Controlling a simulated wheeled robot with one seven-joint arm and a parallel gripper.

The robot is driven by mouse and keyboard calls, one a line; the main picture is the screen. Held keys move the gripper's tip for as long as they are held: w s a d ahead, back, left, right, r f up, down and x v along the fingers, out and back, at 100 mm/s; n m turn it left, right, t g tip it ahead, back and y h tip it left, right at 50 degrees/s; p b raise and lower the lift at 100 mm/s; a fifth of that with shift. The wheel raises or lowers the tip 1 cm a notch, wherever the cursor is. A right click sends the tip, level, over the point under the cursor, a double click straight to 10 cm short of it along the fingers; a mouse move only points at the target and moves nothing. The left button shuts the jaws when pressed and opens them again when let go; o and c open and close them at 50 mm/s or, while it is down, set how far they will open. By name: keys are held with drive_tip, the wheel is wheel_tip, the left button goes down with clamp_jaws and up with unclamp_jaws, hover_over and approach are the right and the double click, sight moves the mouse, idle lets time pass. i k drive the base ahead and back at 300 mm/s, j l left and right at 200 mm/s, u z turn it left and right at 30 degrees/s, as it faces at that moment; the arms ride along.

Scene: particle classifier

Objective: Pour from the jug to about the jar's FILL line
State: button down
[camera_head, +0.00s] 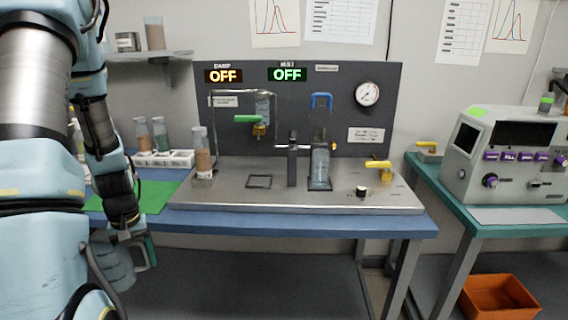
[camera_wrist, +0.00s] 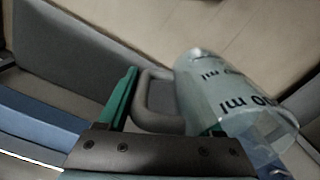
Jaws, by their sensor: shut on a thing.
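My gripper (camera_wrist: 168,116) is shut on the handle of a clear jug (camera_wrist: 225,88) with dark ml markings. In the head view the jug (camera_head: 114,264) hangs below and in front of the blue bench's edge at the left, partly hidden by my arm. The gripper (camera_head: 146,246) shows there beside it. How much liquid it holds is not clear. A clear jar (camera_head: 320,168) stands upright on the apparatus's metal base, right of a dark post. Its FILL line is too small to make out. The jug is well to the left of and lower than this jar.
The apparatus's metal base (camera_head: 240,190) sits on the blue bench (camera_head: 400,224), with a grey back panel (camera_head: 340,115) and two OFF signs. A bottle with brown contents (camera_head: 202,165) stands at its left end. A green mat (camera_head: 155,200) lies left. An orange bin (camera_head: 498,298) is on the floor.

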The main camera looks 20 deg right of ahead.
sight(321, 157)
drive_tip(key=k+l+u, duration=0.1)
drive_tip(key=l+u, duration=0.3)
drive_tip(key=k+l+u, duration=0.1)
drive_tip(key=l+u, duration=0.15)
drive_tip(key=u, duration=0.15)
drive_tip(key=k+l+u, duration=0.3)
drive_tip(key=k+l, duration=0.45)
drive_tip(key=l, duration=0.15)
drive_tip(key=k+l, duration=0.75)
drive_tip(key=i+l+u, duration=0.05)
drive_tip(key=l, duration=0.1)
